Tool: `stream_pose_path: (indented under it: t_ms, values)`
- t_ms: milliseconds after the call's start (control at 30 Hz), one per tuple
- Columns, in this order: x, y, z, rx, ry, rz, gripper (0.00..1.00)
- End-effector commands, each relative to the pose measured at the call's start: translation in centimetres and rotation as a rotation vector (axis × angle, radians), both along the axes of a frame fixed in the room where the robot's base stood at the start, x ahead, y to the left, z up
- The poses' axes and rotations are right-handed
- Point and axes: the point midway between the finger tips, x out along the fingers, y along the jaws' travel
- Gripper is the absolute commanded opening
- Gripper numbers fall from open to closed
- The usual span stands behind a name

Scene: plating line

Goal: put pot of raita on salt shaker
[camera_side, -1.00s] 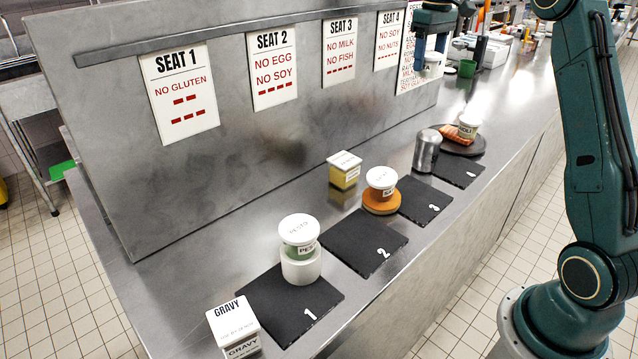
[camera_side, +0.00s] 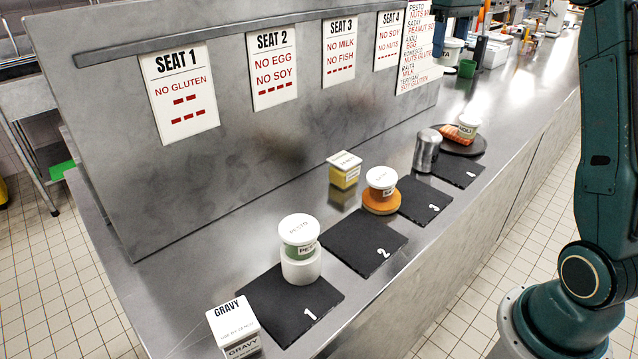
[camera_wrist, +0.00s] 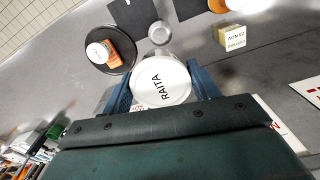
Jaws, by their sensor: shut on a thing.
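My gripper (camera_wrist: 160,88) is shut on the pot of raita (camera_wrist: 161,82), a round tub with a white lid marked RAITA, between the two blue fingers in the wrist view.
A dark round board (camera_side: 474,148) with a tub and orange food is close to the shaker. A yellow-sided box (camera_side: 344,170), a tub on an orange disc (camera_side: 381,202), a pesto tub on a white stand (camera_side: 301,266) and a gravy box (camera_side: 234,325) stand along the counter.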

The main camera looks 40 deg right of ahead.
Motion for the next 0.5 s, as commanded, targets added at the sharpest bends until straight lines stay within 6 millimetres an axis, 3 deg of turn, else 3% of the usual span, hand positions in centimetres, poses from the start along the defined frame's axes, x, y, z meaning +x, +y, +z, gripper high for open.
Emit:
stream_pose_path:
  t_ms: [500]
  values:
    - [-0.1,0.1,-8.7,0.003,0.004,0.001,0.32]
